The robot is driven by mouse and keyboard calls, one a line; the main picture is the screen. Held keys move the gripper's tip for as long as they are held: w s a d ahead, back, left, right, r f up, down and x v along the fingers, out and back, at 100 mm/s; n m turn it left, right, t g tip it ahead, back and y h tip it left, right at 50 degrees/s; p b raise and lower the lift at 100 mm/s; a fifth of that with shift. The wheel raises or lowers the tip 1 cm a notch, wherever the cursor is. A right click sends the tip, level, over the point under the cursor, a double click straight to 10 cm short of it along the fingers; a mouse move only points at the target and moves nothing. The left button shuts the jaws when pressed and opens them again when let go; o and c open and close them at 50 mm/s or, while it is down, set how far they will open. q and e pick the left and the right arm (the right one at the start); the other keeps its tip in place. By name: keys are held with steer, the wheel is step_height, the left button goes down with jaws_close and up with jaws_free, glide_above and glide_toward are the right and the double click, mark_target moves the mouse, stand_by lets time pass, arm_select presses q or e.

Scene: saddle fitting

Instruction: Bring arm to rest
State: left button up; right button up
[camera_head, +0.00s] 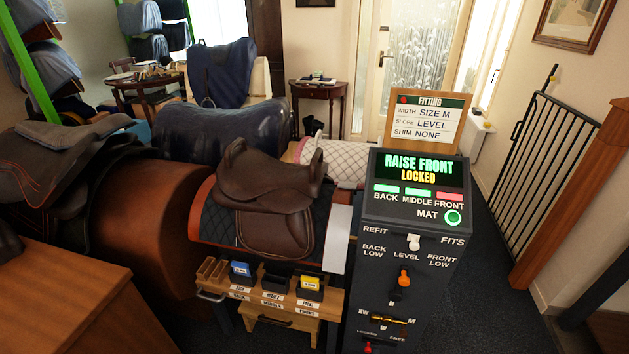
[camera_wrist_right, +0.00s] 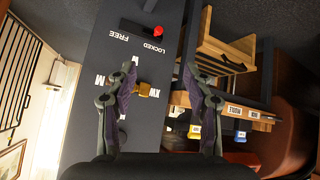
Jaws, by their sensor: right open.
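A brown saddle (camera_head: 270,188) sits on a dark quilted pad (camera_head: 215,220) with red edging. The dark control post (camera_head: 375,270) reads RAISE FRONT, LOCKED; its back and middle lamps are green, its front lamp red, its MAT ring green. It has a white knob (camera_head: 413,242), an orange lever (camera_head: 404,278) near LEVEL and a brass width knob (camera_head: 389,320). My right gripper (camera_wrist_right: 158,85) is open in the wrist view, its fingers either side of the brass knob (camera_wrist_right: 148,90) in the picture; I see no contact. The red lock knob (camera_wrist_right: 157,31) is at LOCKED. My left gripper is out of view.
A wooden shim rack (camera_head: 262,292) with blue (camera_head: 241,268) and yellow (camera_head: 309,282) pieces stands left of the post. A fitting card (camera_head: 428,122) reads SIZE M, LEVEL, NONE. A wooden cabinet (camera_head: 70,300) fills the lower left. Dark floor (camera_head: 490,290) is clear right of the post.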

steer(key=s+d+f+g, duration=0.2)
steer(key=s+f, duration=0.2)
steer(key=s, duration=0.3)
steer(key=s+d+f+m+g, duration=0.1)
steer(key=s+f+g, duration=0.2)
steer(key=s, duration=0.5)
steer(key=s+d+f+m+g, duration=0.1)
steer(key=s+f, duration=0.3)
steer(key=s, duration=0.4)
steer(key=shift+d+f+g+h, duration=0.3)
steer(key=shift+d+f+g, duration=0.1)
steer(key=shift+d+g, duration=0.45)
stand_by(1.2)
